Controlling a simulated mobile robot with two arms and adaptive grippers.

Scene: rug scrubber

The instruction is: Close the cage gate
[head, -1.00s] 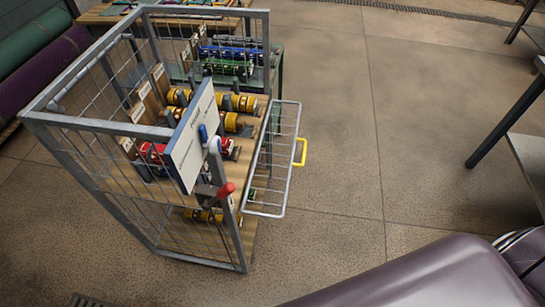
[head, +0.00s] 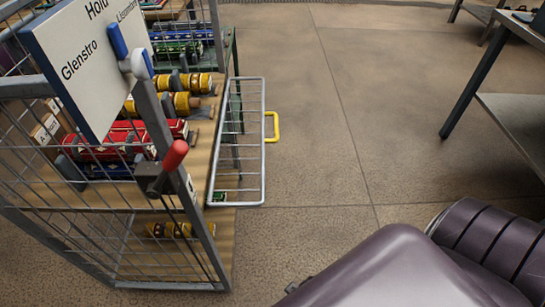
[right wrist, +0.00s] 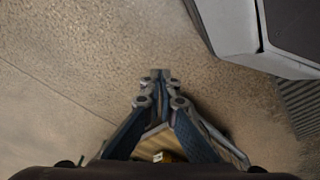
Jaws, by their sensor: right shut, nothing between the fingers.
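The wire cage gate (head: 263,165) stands swung open on the right side of the cage (head: 205,235), sticking out from its shelves. A yellow handle (head: 272,127) is on the gate's outer edge. A dark lever with a red knob (head: 174,155) is on the cage's front post. My right gripper (right wrist: 161,74) is shut and empty over the floor in the right wrist view. Below it there, partly hidden by my fingers, show a wooden shelf piece and a grey bar. My left gripper is not in view.
Yellow and red rolls (head: 185,103) lie on the cage shelves. A white sign (head: 90,60) hangs on the cage front. A dark-legged table (head: 475,80) stands at the right. The floor (head: 330,130) between gate and table is clear.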

